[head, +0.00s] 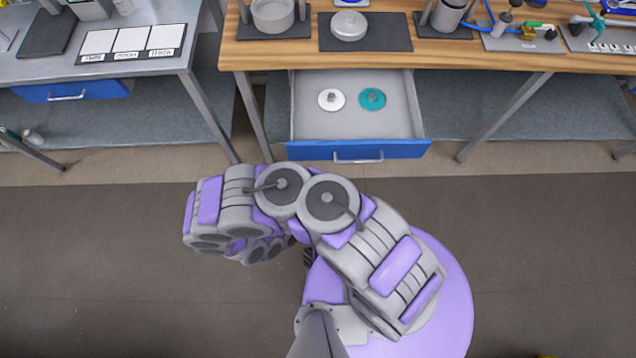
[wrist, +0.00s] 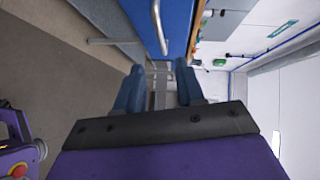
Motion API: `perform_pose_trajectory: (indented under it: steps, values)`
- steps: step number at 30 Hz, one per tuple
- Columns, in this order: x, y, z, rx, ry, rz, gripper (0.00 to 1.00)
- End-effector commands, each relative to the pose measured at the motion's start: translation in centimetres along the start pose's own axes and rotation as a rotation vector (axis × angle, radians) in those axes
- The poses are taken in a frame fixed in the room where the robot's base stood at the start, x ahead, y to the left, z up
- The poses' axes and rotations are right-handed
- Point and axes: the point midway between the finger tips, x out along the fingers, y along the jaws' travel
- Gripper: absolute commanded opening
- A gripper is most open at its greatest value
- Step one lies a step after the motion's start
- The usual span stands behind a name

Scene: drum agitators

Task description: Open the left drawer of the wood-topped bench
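The wood-topped bench (head: 470,62) stands at the back right in the head view. Its left drawer (head: 412,128) is pulled out, with a blue front and a pale handle (head: 358,158). Inside lie a white disc (head: 331,99) and a teal disc (head: 372,98), each with a small knob. In the wrist view, my gripper (wrist: 159,68) has its two blue fingers apart, with nothing visibly held between them. A blue front (wrist: 178,28) with a pale handle (wrist: 158,28) shows beyond the fingers, apart from them. In the head view my folded arm hides the gripper's fingers.
A grey-topped bench (head: 130,72) with a closed blue drawer (head: 68,92) stands at the left. Bench legs (head: 505,115) frame the open drawer. The floor (head: 540,240) in front is clear.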

Motion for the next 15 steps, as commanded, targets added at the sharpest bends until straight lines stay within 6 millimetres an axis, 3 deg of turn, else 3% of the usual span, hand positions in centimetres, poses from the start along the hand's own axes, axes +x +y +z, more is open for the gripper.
perform_pose_trajectory:
  steps: [6,15]
  values:
    - [-3.8,-0.1,0.1,0.001,-0.003,0.003,0.38]
    - [-5.3,0.1,0.1,0.000,-0.001,0.002,0.38]
